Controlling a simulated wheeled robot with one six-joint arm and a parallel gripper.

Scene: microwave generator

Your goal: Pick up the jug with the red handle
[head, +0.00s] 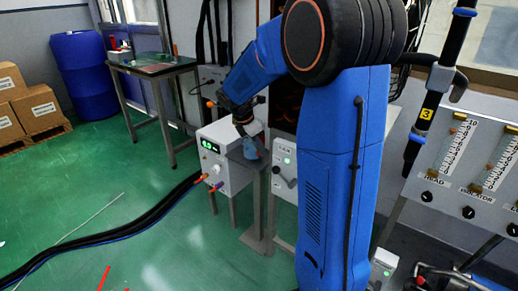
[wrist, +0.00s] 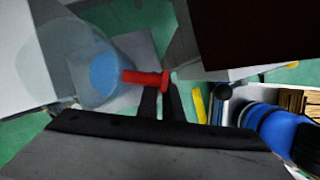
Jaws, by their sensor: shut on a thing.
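The jug (wrist: 78,62) shows in the wrist view at the left, clear-walled with blue inside. Its red handle (wrist: 135,76) points right, toward my gripper (wrist: 160,92). The two dark fingers are closed on the red handle. The handle is too small to make out there. I cannot tell whether the jug still touches the stand.
A white box with a green display (head: 211,148) stands close left of the jug, and another white unit (head: 284,170) close right. Black cables (head: 125,228) run over the green floor. A panel with gauges (head: 470,165) stands at the right.

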